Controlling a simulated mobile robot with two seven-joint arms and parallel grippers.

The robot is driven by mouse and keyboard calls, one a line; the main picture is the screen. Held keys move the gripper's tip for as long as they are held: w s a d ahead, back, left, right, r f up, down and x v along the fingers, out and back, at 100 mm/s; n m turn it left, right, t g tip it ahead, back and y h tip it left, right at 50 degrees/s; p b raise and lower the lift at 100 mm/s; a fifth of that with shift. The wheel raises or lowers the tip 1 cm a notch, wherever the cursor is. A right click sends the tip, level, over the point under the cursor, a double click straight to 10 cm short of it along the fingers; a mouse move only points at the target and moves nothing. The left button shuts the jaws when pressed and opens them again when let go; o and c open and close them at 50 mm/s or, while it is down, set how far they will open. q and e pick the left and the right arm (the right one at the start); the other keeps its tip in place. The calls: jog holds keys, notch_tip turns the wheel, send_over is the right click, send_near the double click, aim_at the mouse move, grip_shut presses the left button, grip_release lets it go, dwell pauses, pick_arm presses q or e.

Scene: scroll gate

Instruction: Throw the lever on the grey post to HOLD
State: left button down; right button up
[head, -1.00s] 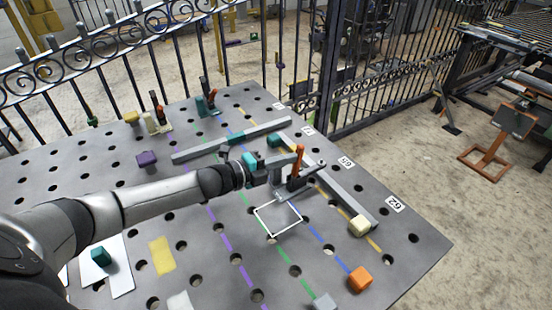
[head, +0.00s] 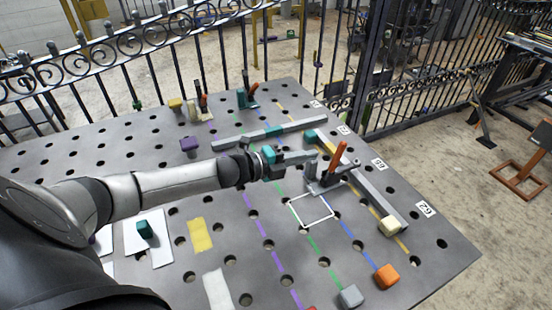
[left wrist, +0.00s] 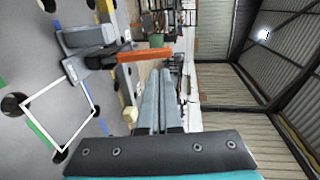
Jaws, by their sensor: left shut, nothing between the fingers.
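The lever has an orange handle (head: 338,158) that stands up with a tilt to the right, on a grey post fixture (head: 322,184) on the perforated table. In the left wrist view the orange handle (left wrist: 145,54) and the grey post (left wrist: 85,38) lie at the upper left. My left gripper (head: 308,155) is shut and empty, just left of the handle and apart from it. Its closed fingers show in the left wrist view (left wrist: 161,95). No HOLD mark is legible. My right gripper is not in view.
A white outlined square (head: 313,222) lies in front of the post. A grey bar (head: 375,195) with a cream block (head: 388,227) runs at its right. An orange block (head: 387,276) and a grey block (head: 350,296) stand at the front. An iron fence (head: 180,80) stands behind.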

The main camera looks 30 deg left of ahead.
pick_arm(q)
jog(key=v, duration=0.6)
jog(key=shift+s+a+r+p, duration=0.25)
jog(key=shift+r+p, duration=0.1)
jog(key=shift+r, duration=0.1)
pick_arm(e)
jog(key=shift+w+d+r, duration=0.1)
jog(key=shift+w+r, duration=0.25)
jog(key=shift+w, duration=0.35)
